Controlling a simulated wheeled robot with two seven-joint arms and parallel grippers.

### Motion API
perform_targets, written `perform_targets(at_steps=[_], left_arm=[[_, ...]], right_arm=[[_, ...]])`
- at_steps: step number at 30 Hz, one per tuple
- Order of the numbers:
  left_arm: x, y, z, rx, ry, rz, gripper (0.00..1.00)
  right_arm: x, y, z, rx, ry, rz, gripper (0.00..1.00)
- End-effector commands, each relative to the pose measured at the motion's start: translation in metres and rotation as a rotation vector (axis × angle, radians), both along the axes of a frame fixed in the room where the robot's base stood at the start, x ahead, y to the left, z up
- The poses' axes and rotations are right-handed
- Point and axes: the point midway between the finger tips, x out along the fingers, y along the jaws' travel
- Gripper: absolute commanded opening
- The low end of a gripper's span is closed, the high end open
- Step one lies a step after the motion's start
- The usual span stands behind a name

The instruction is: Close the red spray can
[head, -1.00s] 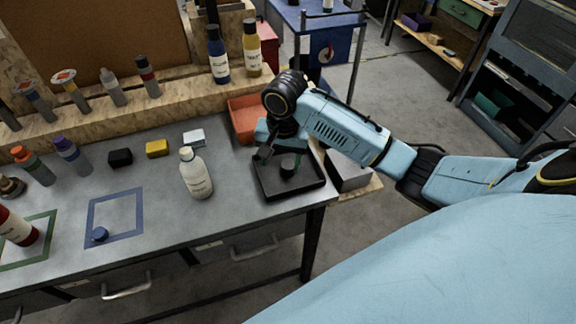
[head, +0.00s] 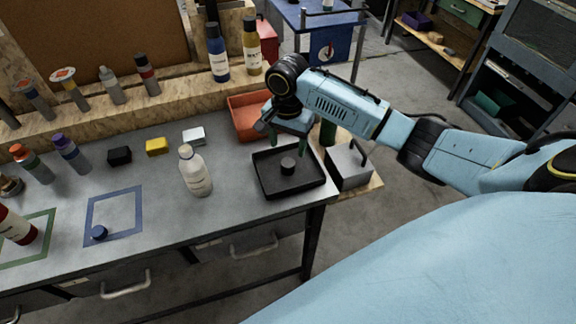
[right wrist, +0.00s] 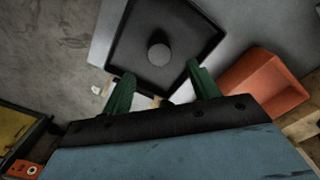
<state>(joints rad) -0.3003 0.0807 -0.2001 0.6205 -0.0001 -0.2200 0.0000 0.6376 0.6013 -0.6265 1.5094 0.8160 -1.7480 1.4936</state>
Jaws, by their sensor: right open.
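A red can with a white label (head: 14,226) stands within the green square outline at the left edge of the head view; the frame cuts it off and its top is hidden. A dark round cap (head: 287,166) sits in the black tray (head: 265,187) at the table's right end. It also shows in the right wrist view as a grey disc (right wrist: 159,54). My right gripper (head: 288,142) is open and empty over the tray's far side, its green fingers apart and clear of the cap. My left gripper is not in view.
A white bottle (head: 195,172) stands left of the tray. An orange bin (head: 247,118) is behind it. Small black, yellow and white blocks line the back. The front middle of the table is clear.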

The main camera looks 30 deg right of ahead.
Motion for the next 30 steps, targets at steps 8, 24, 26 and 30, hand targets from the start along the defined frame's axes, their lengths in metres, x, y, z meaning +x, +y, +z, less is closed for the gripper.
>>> perform_targets(at_steps=[8, 24, 26, 30], left_arm=[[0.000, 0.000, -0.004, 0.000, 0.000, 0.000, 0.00], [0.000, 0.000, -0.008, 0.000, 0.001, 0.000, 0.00], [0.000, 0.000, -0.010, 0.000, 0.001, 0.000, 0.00], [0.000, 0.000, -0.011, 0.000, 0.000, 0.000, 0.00]], right_arm=[[0.000, 0.000, -0.028, 0.001, -0.001, 0.000, 0.60], [-0.002, -0.001, -0.061, 0.000, 0.002, 0.000, 0.60], [-0.002, 0.000, -0.070, 0.000, 0.001, 0.001, 0.60], [-0.001, 0.000, -0.080, 0.001, -0.001, 0.001, 0.60]])
